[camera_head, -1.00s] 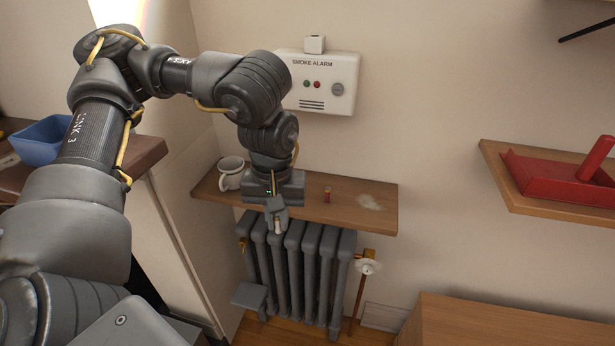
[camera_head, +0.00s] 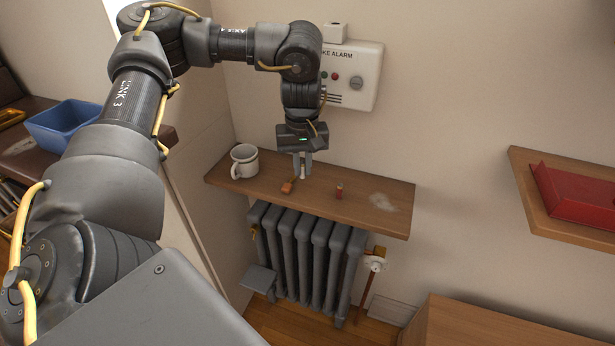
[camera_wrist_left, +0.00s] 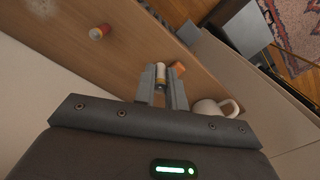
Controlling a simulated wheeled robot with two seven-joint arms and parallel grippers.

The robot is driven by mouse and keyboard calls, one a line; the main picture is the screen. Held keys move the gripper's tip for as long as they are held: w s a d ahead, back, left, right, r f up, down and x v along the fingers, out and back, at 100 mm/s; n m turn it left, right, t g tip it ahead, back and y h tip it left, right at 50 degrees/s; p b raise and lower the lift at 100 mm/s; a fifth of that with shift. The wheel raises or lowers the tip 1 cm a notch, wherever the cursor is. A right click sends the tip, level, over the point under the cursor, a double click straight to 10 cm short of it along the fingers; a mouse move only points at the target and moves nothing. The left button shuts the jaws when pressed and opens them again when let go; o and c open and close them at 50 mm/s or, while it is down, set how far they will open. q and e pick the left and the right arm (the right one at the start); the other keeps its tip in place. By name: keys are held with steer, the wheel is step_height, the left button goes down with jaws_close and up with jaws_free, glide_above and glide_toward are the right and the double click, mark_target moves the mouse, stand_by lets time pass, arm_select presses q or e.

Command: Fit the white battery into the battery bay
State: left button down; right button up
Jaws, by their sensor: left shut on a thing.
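My left gripper (camera_head: 302,172) points down over the wall shelf and is shut on the small white battery (camera_wrist_left: 160,70), seen between its fingertips in the left wrist view. The white smoke alarm (camera_head: 366,72) hangs on the wall behind, partly hidden by my left arm. A small white box (camera_head: 335,33) shows on its top edge. The battery bay cannot be made out clearly. My right gripper is not in view.
The wooden shelf (camera_head: 365,219) holds a white mug (camera_head: 244,161), a small orange item (camera_head: 288,187), a red cylinder (camera_head: 339,190) and a pale patch (camera_head: 382,202). A radiator (camera_head: 305,245) stands below. A red dustpan (camera_head: 575,193) lies on another shelf at right.

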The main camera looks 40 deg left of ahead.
mark_target(307, 189)
arm_select(q)
steer(key=shift+w+a+f, duration=0.15)
steer(key=shift+w+f, duration=0.3)
steer(key=shift+f, duration=0.1)
steer(key=shift+w+a+f, duration=0.15)
steer(key=shift+w+f, duration=0.25)
steer(key=shift+f, duration=0.15)
steer(key=shift+w+a+f, duration=0.1)
steer(key=shift+w+f, duration=0.1)
steer(key=shift+f, duration=0.05)
steer(key=shift+w+f, duration=0.2)
steer(key=shift+f, duration=0.05)
step_height(307, 189, down, 3)
steer(key=shift+w+a+f+p, duration=0.1)
steer(key=shift+w+f+p, duration=0.1)
steer(key=shift+p, duration=0.1)
steer(key=shift+s, duration=0.1)
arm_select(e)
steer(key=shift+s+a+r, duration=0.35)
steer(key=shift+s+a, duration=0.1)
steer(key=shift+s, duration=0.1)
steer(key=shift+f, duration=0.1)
arm_select(q)
steer(key=c, duration=1.5)
jaws_free()
steer(key=shift+f, duration=0.15)
steer(key=shift+o, duration=0.2)
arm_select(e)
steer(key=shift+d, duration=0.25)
